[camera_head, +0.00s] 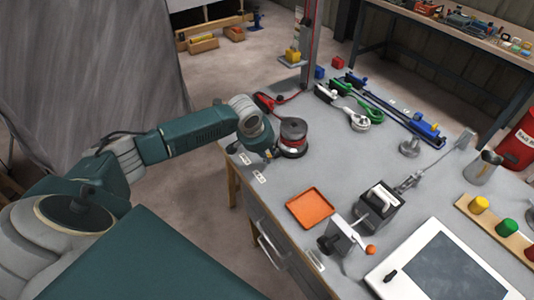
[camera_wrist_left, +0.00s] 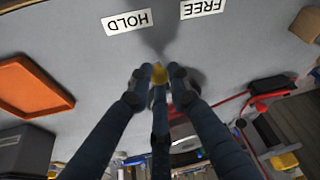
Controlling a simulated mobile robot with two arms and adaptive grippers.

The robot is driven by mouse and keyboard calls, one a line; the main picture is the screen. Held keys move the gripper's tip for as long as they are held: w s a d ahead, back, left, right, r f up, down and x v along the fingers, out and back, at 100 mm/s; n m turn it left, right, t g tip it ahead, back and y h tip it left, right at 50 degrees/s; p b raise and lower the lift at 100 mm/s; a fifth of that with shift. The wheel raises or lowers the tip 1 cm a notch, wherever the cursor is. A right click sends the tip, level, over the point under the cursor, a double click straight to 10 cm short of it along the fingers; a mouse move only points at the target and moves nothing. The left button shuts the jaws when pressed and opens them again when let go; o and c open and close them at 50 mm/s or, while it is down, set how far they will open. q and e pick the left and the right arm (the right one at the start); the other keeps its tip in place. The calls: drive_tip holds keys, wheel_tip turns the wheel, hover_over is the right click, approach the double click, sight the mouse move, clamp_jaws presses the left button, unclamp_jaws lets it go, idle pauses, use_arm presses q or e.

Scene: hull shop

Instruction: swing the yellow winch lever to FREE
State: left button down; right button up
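The winch (camera_head: 293,138), a dark drum with a red band, stands at the near left corner of the grey bench. My left gripper (camera_head: 268,154) is low beside it, on its near left side. In the left wrist view the yellow lever (camera_wrist_left: 159,73) shows as a small tip between the dark blue fingertips, which close in on it; the rest is hidden by the fingers. The HOLD label (camera_wrist_left: 127,22) and the FREE label (camera_wrist_left: 203,7) lie upside down on the bench beyond the fingertips. The lever tip is between the two labels' directions. My right gripper is not in view.
An orange tray (camera_head: 313,207) lies near the bench's front edge. Red clamp-like tool (camera_head: 265,102) lies behind the gripper. Green and blue tools (camera_head: 362,114) lie farther back. Bench around the labels is clear.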

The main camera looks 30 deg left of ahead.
use_arm(q)
drive_tip(key=shift+a, duration=0.1)
drive_tip(key=shift+a+m, duration=0.25)
drive_tip(key=shift+m, duration=0.25)
drive_tip(key=shift+w+a+m+h, duration=0.1)
drive_tip(key=shift+a+m+h, duration=0.35)
drive_tip(key=shift+m, duration=0.25)
drive_tip(key=shift+w+a+f+m+h, duration=0.15)
drive_tip(key=shift+a+m+h, duration=0.25)
drive_tip(key=shift+m, duration=0.4)
drive_tip(key=a+m+b, duration=0.1)
drive_tip(key=m+b, duration=0.1)
drive_tip(key=w+a+m+h+b, duration=0.1)
drive_tip(key=m+b, duration=0.1)
drive_tip(key=shift+w+g+b, duration=0.1)
drive_tip(key=shift+g+b, duration=0.3)
drive_tip(key=shift+w+a+m+g+h+b, duration=0.15)
drive_tip(key=shift+w+a+m+h+b, duration=0.1)
drive_tip(key=shift+m+b, duration=0.35)
drive_tip(key=shift+w+a+m+g+h+b, duration=0.1)
drive_tip(key=shift+a+m+g+h+b, duration=0.1)
drive_tip(key=shift+m+b, duration=0.35)
drive_tip(key=shift+r, duration=0.2)
drive_tip(key=c, duration=1.6)
unclamp_jaws()
